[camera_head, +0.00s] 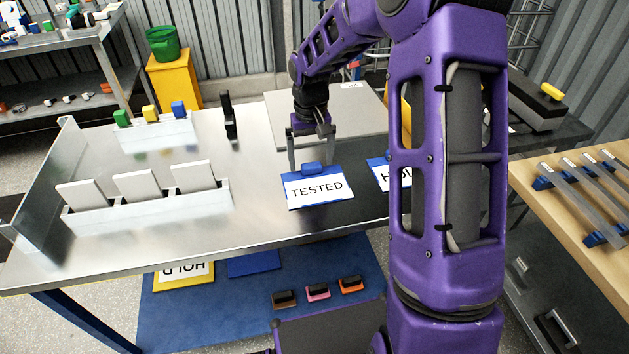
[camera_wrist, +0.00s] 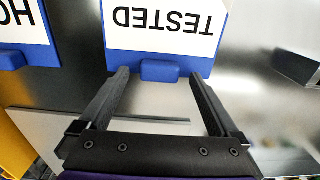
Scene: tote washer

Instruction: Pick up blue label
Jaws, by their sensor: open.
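A blue-edged label reading TESTED (camera_head: 316,190) lies on the steel table, with a small blue grip block (camera_head: 312,168) at its far edge. The label also shows at the top of the wrist view (camera_wrist: 165,20), with its block (camera_wrist: 160,71) below the lettering. My gripper (camera_head: 311,158) is open and points down at the far edge of the label. In the wrist view my gripper's two fingertips (camera_wrist: 160,78) are apart, to the left and right of the block. Nothing is held. Whether the fingers touch the label is unclear.
A second blue-edged label, reading HOLD (camera_head: 379,178), lies to the right, partly hidden by my arm. A metal rack (camera_head: 150,205) with white plates stands left. A grey board (camera_head: 350,108) lies behind my gripper. The table between rack and label is clear.

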